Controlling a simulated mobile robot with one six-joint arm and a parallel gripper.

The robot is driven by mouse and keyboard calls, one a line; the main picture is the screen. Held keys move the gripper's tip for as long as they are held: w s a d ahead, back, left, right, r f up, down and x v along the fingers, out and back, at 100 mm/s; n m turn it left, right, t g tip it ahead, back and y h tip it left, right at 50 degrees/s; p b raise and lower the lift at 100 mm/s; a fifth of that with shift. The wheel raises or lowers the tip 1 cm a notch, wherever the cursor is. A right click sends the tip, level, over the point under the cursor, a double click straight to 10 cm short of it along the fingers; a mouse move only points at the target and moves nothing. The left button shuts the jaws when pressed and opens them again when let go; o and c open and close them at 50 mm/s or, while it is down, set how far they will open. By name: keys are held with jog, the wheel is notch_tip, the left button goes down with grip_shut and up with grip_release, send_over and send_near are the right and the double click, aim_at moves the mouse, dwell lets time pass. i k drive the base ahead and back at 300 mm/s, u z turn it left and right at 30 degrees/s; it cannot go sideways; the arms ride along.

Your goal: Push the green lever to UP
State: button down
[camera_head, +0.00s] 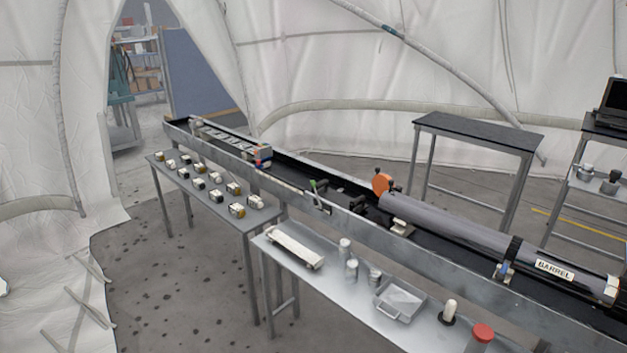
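A small green part (313,184), which looks like the green lever, stands at the near side of the long dark trough (440,249), left of the orange disc (381,184). It appears to stick up above the trough's near wall beside a small dark piece. It is too small to tell its exact position, and no UP marking can be read. My gripper is not in view.
A grey barrel (455,229) labelled BARREL lies along the trough. A front table (353,318) holds a white tray (294,247), cylinders and a red-capped jar (481,335). A left table (222,213) holds several small blocks. Floor (185,290) at front left is open.

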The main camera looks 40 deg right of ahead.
aim_at(312, 185)
jog(key=z, duration=0.05)
jog(key=i, duration=1.05)
jog(key=u, duration=0.25)
